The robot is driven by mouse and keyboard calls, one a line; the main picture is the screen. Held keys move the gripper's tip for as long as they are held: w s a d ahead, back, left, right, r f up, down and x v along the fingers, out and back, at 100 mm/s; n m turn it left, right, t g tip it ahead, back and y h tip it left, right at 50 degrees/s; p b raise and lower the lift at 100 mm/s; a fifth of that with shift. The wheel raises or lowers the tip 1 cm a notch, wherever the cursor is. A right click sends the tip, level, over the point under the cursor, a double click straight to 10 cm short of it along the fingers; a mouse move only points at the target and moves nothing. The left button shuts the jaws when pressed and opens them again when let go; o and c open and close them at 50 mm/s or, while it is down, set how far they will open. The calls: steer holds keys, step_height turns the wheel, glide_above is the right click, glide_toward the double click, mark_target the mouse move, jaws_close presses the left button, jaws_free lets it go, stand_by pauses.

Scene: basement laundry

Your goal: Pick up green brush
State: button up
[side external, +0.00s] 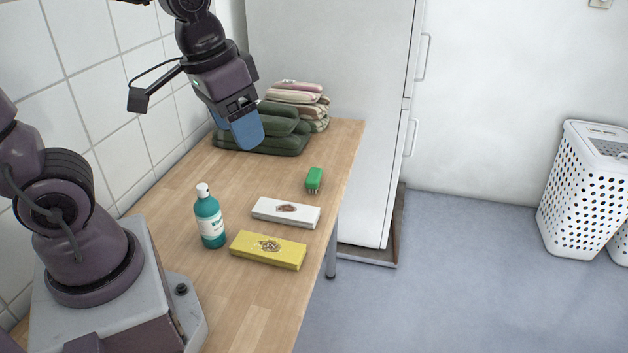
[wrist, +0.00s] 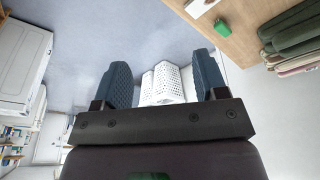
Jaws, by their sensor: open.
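The green brush (side external: 314,180) lies on the wooden table near its right edge, beyond the white box. It also shows in the wrist view (wrist: 222,28), near the table edge at the upper right. My gripper (side external: 242,132) hangs above the table, to the left of the brush and apart from it, in front of the stacked towels. In the wrist view my gripper (wrist: 162,75) has its two blue fingers spread wide with nothing between them. The brush lies beyond the fingertips there, outside the gap.
A white box (side external: 285,212), a yellow box (side external: 268,250) and a teal bottle (side external: 209,217) stand on the table (side external: 170,200) nearer my base. Folded towels (side external: 270,138) are stacked at the back. A white fridge (side external: 330,90) stands behind; a laundry basket (side external: 585,190) is at right.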

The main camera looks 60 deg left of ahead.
steer(key=w+a+f+n+g, duration=0.2)
steer(key=w+a+f+n, duration=0.1)
steer(key=w+a+f, duration=0.45)
steer(key=n+t+y, duration=0.2)
steer(key=n+y, duration=0.1)
steer(key=n, duration=0.3)
glide_toward(314, 174)
steer(key=x, duration=0.5)
steer(key=shift+w+d, duration=0.2)
steer(key=shift+d, duration=0.05)
steer(key=x, duration=0.4)
steer(key=shift+s+a, duration=0.2)
steer(key=shift+s, duration=0.1)
steer(key=shift+w+a+f, duration=0.15)
steer(key=shift+w+f, duration=0.05)
steer(key=shift+f, duration=0.35)
steer(key=c, duration=1)
steer(key=shift+r, duration=0.1)
